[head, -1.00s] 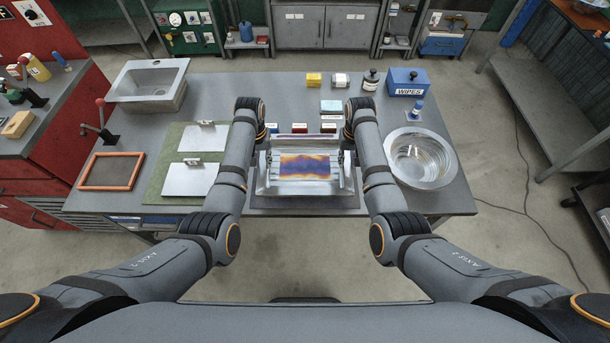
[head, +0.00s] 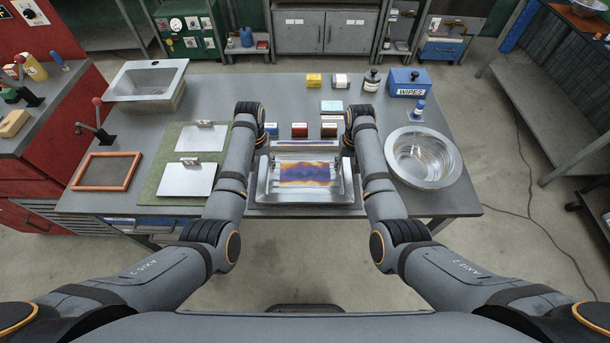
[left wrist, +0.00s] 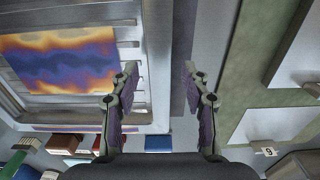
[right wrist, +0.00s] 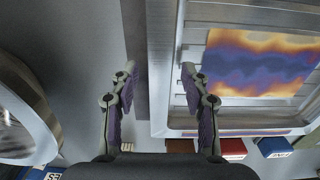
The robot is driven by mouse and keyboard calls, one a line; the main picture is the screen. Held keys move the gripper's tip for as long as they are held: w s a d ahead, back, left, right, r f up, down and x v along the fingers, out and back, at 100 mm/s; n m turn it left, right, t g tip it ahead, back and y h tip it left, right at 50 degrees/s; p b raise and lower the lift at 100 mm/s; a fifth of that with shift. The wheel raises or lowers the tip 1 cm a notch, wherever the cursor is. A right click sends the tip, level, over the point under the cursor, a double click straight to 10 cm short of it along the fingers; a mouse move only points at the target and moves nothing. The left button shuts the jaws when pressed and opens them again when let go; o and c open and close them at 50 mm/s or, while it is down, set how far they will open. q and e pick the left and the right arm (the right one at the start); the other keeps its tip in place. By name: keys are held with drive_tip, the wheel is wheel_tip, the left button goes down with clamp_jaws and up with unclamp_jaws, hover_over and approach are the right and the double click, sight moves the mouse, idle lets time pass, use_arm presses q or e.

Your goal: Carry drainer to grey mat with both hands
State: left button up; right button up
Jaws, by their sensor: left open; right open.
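The drainer (head: 303,195) is a shiny metal tray with upright ends, seen in the head view at the table's front middle. A plate (head: 304,173) with an orange and purple pattern is in it. The dark grey mat (head: 305,211) shows beneath and around the drainer, which appears to rest on it. My left gripper (left wrist: 160,70) is open, its fingers either side of the drainer's side wall (left wrist: 157,45). My right gripper (right wrist: 160,75) is open, its fingers either side of the opposite wall (right wrist: 166,50).
A green mat (head: 158,185) with two metal plates lies left of the drainer, and a metal bowl (head: 423,157) stands right. Small labelled boxes (head: 299,130) stand just behind. A sink (head: 147,85) is at the back left.

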use_arm(q)
wheel_tip(320, 180, up, 11)
use_arm(e)
wheel_tip(320, 180, up, 12)
idle(0.6)
use_arm(q)
drive_tip(key=shift+r, duration=0.1)
